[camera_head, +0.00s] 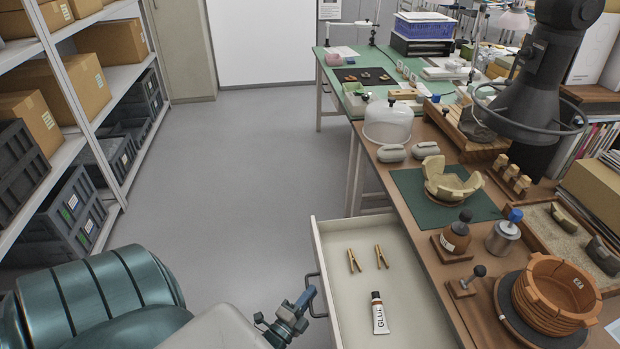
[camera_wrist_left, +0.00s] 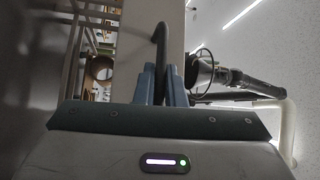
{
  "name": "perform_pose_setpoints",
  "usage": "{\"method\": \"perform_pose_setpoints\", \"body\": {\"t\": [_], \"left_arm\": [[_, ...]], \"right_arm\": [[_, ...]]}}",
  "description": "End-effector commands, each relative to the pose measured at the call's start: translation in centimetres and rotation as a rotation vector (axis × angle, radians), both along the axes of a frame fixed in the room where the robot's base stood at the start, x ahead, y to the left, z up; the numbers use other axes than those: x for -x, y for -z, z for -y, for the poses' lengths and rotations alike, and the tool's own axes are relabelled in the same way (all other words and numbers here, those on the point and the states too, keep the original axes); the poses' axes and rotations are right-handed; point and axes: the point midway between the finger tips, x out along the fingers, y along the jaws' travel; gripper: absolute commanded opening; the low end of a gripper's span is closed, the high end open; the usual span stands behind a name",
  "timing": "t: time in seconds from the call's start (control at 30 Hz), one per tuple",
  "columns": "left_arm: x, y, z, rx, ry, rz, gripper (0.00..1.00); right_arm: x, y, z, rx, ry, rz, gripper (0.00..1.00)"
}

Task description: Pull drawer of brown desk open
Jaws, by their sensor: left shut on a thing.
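The brown desk (camera_head: 401,185) stands on the right in the head view. Its pale drawer (camera_head: 410,305) is pulled out to the left, showing its inside. A dark bar handle (camera_head: 315,280) is on the drawer's front panel. My left gripper (camera_head: 305,298) is at this handle, and its blue fingers are shut on it. In the left wrist view the fingers (camera_wrist_left: 161,82) close around the dark handle (camera_wrist_left: 160,45) in front of the pale drawer front. My right gripper is not in view.
Two wooden clamps (camera_head: 367,258) and a glue tube (camera_head: 379,314) lie in the drawer. On the desk are a green mat (camera_head: 415,200) with a broken bowl (camera_head: 447,180), bottles and an orange pot (camera_head: 555,290). Shelves (camera_head: 120,75) stand on the left; the floor between is clear.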

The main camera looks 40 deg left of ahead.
Motion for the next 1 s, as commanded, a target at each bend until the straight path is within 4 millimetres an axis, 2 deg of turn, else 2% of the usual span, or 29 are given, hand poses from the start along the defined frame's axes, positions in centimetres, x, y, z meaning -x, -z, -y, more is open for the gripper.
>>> {"method": "perform_pose_setpoints", "body": {"t": [0.03,0.13,0.4,0.53,0.7,1.0], "left_arm": [[0.1,0.1,0.0,0.0,-0.001,-0.003,0.12],[0.1,0.1,0.0,0.0,-0.001,-0.003,0.31],[0.0,0.1,0.0,0.0,0.0,-0.002,0.31],[0.9,0.3,0.1,0.0,-0.001,-0.003,0.31],[3.9,0.9,0.5,0.0,0.0,-0.005,0.31],[9.2,1.5,1.2,0.0,-0.001,-0.003,0.31]], "right_arm": [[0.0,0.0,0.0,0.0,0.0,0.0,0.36],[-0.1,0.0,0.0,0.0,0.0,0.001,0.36],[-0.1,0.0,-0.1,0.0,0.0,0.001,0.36],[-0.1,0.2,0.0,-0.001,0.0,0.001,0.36],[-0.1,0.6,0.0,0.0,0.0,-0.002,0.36],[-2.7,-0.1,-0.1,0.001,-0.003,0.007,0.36]]}}
